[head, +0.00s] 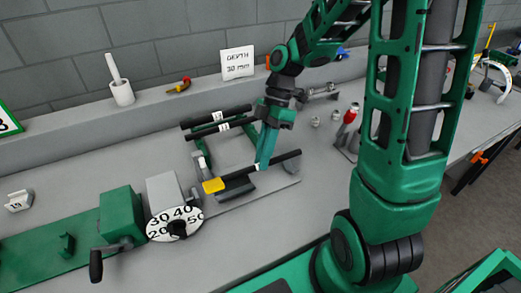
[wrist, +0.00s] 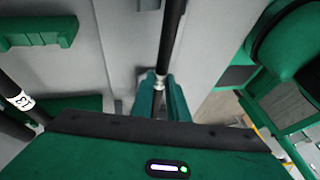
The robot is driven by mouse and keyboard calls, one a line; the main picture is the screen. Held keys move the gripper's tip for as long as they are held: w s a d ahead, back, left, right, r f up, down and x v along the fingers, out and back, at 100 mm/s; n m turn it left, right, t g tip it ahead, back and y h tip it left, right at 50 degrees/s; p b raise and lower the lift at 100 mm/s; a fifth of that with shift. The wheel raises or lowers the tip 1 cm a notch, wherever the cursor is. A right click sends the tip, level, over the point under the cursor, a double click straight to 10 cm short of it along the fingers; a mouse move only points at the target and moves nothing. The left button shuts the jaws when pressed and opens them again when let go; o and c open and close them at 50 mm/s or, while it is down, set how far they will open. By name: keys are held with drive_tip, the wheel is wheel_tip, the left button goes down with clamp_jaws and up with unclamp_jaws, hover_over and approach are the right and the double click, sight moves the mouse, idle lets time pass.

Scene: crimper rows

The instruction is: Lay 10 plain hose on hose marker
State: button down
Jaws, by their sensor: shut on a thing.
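My gripper (head: 265,160) is shut on a black hose (head: 285,158) near its middle, in front of the green rack. The hose slants up to the right over a low grey plate with a dark block (head: 238,188). A yellow piece (head: 213,185) is close to its left end; I cannot tell whether they touch. In the wrist view, the fingers (wrist: 160,90) close around the hose (wrist: 170,35), which has a pale band at the grip. I cannot read a number on it, nor tell whether it rests on the block. The hose marker is not clearly identifiable.
Two more black hoses with white labels lie across the green rack (head: 193,150) behind. A dial (head: 175,224) with a crank is at front left. A red-topped tool (head: 350,115) and small metal fittings (head: 316,121) stand to the right. A "DEPTH 30 mm" card (head: 237,63) stands behind.

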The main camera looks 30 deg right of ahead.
drive_tip(key=shift+f, duration=1.95)
drive_tip(key=shift+f, duration=0.1)
drive_tip(key=c, duration=1.6)
unclamp_jaws()
drive_tip(key=shift+c, duration=0.2)
drive_tip(key=v, duration=1)
drive_tip(key=shift+w+d+r, duration=0.15)
drive_tip(key=shift+r, duration=0.2)
